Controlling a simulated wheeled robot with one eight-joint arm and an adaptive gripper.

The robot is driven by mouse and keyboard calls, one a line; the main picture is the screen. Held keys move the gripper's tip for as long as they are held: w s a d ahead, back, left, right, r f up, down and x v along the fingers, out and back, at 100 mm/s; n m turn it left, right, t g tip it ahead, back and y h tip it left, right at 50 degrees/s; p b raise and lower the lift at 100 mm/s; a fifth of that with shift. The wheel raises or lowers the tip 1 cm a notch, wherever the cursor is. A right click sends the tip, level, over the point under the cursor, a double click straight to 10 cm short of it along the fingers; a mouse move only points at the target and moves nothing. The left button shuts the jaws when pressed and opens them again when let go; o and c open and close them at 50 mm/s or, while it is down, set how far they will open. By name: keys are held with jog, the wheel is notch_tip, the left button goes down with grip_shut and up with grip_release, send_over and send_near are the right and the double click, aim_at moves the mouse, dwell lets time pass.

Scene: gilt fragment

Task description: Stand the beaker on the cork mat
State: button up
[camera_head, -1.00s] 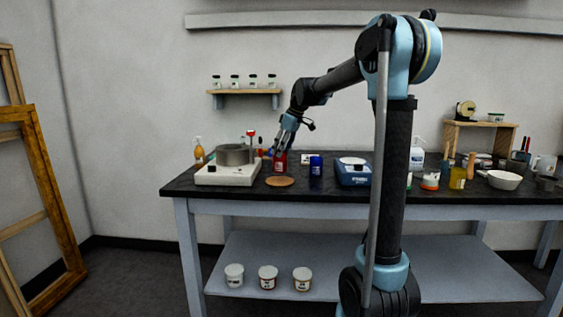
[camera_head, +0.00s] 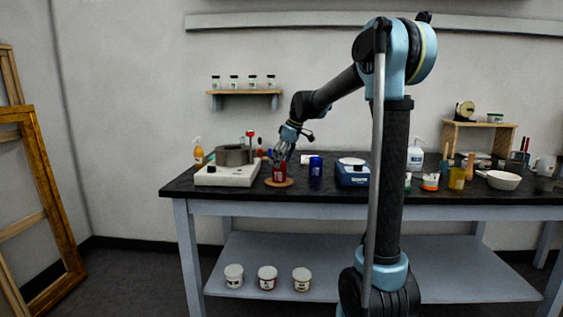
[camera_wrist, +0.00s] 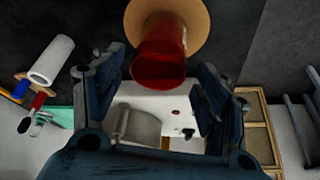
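The red beaker (camera_head: 279,174) stands upright on the round cork mat (camera_head: 289,183) near the bench's front edge. In the wrist view the beaker (camera_wrist: 158,62) shows at the top middle, with the tan mat (camera_wrist: 200,25) behind its base. My gripper (camera_head: 281,158) is at the beaker's upper part. In the wrist view its two dark fingers (camera_wrist: 163,72) stand apart, one on each side of the beaker, with a narrow gap showing on both sides. The gripper looks open. The fingers hide part of the beaker's top in the head view.
A white hotplate (camera_head: 228,176) with a grey pot (camera_head: 233,156) stands close on the left. A dark blue bottle (camera_head: 316,168) stands close on the right, then a blue scale (camera_head: 352,174). Several bottles, cups and a white bowl (camera_head: 503,180) fill the bench's right side.

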jog(key=v, duration=1.2)
jog(key=s+d+f+m+h, duration=0.1)
jog(key=s+d+f+m, duration=0.1)
jog(key=s+d+f, duration=0.35)
jog(key=s+d+f+m, duration=0.2)
jog(key=s+f, duration=0.1)
jog(key=s, duration=0.5)
jog(key=s+d+f+m+h, duration=0.1)
jog(key=s+d+f+m, duration=0.25)
jog(key=s, duration=0.35)
jog(key=s+d+f+m+h, duration=0.1)
jog(key=s+d+f, duration=0.3)
jog(key=s+f, duration=0.5)
jog(key=s+d+f+m+h, duration=0.1)
jog(key=s+d+f+m, duration=0.3)
jog(key=s+f, duration=0.5)
jog(key=shift+f, duration=0.8)
